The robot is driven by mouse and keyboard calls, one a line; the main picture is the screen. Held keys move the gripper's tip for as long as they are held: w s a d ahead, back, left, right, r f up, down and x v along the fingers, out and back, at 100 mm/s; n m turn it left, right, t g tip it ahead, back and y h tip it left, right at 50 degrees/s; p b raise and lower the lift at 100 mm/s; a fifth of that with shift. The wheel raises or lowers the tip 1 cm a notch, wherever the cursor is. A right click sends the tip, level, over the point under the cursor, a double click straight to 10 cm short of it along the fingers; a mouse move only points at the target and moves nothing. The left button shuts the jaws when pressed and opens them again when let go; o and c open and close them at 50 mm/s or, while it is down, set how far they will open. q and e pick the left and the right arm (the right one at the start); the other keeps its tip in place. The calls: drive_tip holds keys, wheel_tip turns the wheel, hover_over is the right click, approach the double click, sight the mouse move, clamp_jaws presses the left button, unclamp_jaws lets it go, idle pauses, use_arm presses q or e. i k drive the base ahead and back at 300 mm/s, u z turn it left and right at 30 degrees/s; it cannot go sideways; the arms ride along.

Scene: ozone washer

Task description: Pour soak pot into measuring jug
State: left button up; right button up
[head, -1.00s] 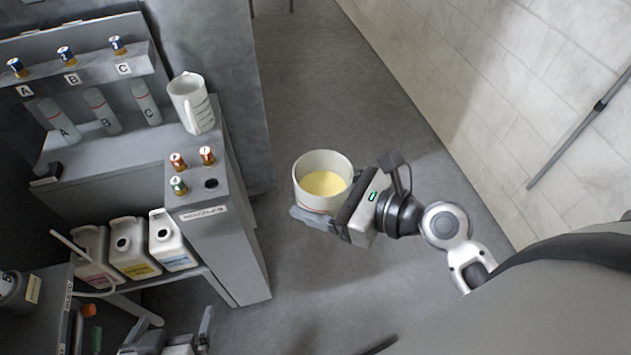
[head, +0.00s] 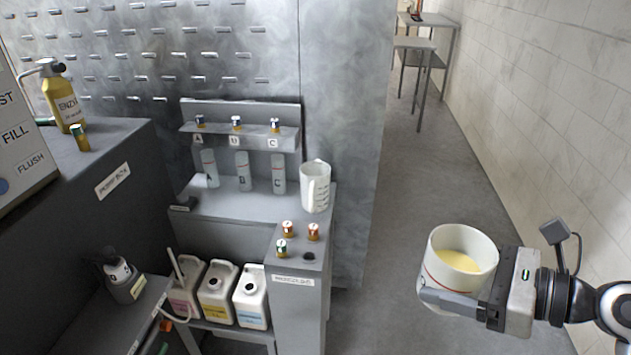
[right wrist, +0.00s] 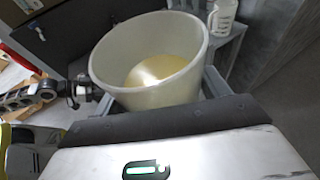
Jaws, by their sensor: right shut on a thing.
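The soak pot (head: 480,245) is a white round pot with a red line, holding yellow liquid. My right gripper (head: 452,298) is shut on it and holds it upright in the air over the floor, right of the counter. In the right wrist view the pot (right wrist: 150,95) sits between the fingers, with the liquid inside. The measuring jug (head: 316,188) is white with marks on its side and stands upright on the counter, left of the pot and well apart from it. The jug also shows in the right wrist view (right wrist: 223,22). My left gripper is not seen in the head view.
Small coloured-cap vials (head: 287,229) stand on the counter's front pedestal (head: 300,290). Grey cylinders marked A, B, C (head: 243,172) stand behind, left of the jug. Several jerrycans (head: 217,293) sit on a lower shelf. The floor (head: 400,200) between counter and wall is clear.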

sight(314, 175)
drive_tip(key=k, duration=0.25)
drive_tip(key=z, duration=1.35)
drive_tip(key=i, duration=1.1)
drive_tip(key=u, duration=2.65)
drive_tip(key=i, duration=0.5)
